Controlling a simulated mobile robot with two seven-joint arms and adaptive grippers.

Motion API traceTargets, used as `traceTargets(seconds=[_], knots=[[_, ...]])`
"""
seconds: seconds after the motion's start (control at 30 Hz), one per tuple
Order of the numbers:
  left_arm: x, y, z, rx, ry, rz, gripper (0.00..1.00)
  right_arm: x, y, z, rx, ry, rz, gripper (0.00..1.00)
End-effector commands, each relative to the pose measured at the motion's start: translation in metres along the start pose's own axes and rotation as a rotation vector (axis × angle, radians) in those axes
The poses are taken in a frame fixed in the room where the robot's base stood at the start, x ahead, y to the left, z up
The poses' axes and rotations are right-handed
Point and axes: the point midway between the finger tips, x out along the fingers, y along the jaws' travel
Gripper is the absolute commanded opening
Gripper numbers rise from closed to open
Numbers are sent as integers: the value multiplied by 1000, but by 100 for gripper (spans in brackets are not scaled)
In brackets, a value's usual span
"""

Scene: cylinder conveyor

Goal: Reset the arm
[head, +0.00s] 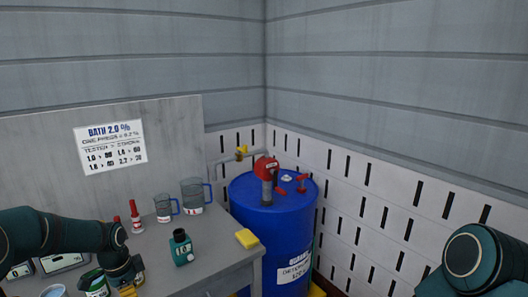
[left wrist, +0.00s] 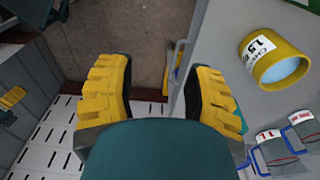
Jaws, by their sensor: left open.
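My left arm (head: 60,232) comes in from the left over the grey table, its wrist bent down near the table's front. My left gripper (head: 128,291) shows only in part at the bottom edge. In the left wrist view its two yellow ribbed fingers (left wrist: 160,75) stand wide apart with nothing between them. My right arm (head: 470,262) shows as a dark green link at the lower right.
A yellow labelled container (left wrist: 275,58) is near the left gripper. A blue drum (head: 280,232) stands right of the table.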

Motion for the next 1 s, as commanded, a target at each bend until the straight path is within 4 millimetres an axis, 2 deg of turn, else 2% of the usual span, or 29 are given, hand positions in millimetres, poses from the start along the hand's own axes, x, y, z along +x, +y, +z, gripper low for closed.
traceTargets(seconds=[0.03,0.17,0.27,0.33,0.4,0.5,0.6,0.7,0.77,1.0], knots=[[23,15,-17,-36,30,15,52,2,0,0,-1,0,-1,0],[75,60,-60,-176,116,49,52,6,1,2,-3,-3,-2,0],[117,112,-93,-328,178,96,52,8,2,3,-4,-6,-2,0],[143,153,-110,-456,211,132,52,11,3,4,-4,-8,-2,0],[165,194,-120,-593,230,163,52,12,4,5,-4,-10,-1,0],[186,245,-123,-774,239,195,52,15,5,6,-5,-12,-2,0],[197,282,-118,-920,236,207,52,17,6,7,-6,-14,-2,0],[202,304,-112,-1016,232,208,52,18,6,8,-6,-16,-2,0],[203,311,-110,-1050,231,207,52,18,6,8,-6,-16,-2,0],[204,315,-108,-1078,233,204,52,18,6,8,-6,-16,-2,0]])
